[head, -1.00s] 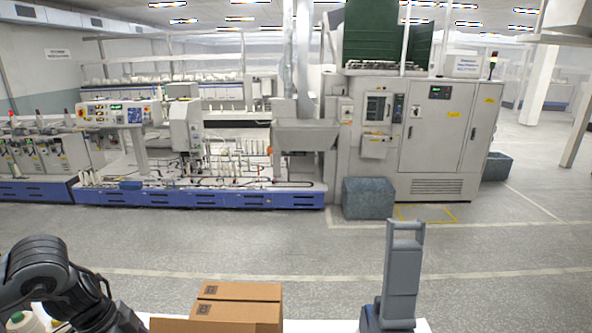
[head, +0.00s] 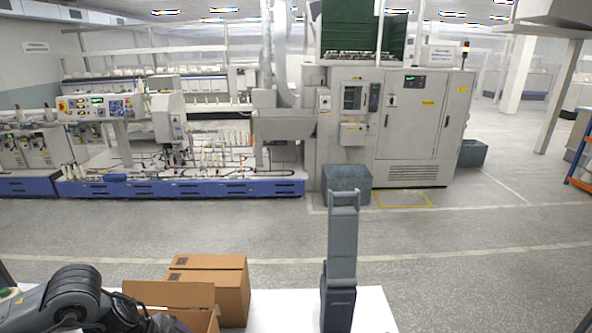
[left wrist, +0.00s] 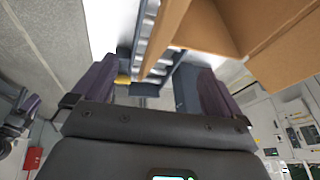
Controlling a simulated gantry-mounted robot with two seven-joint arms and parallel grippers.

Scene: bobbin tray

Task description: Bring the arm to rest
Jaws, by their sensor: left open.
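My left arm comes in at the lower left of the head view, low beside the open cardboard boxes; its gripper cannot be made out there. In the left wrist view my left gripper (left wrist: 152,82) is open, with a dark finger on each side. A cardboard flap or wall (left wrist: 165,40) shows beyond and between the fingers; I cannot tell whether anything touches it. No object is seen held. My right gripper is in neither view.
Cardboard boxes (head: 232,290) stand on the white table (head: 272,312). A tall grey upright device (head: 342,255) stands right of them. A pale object is cut off at the left edge. Machines (head: 395,125) stand well back across open floor (head: 460,220).

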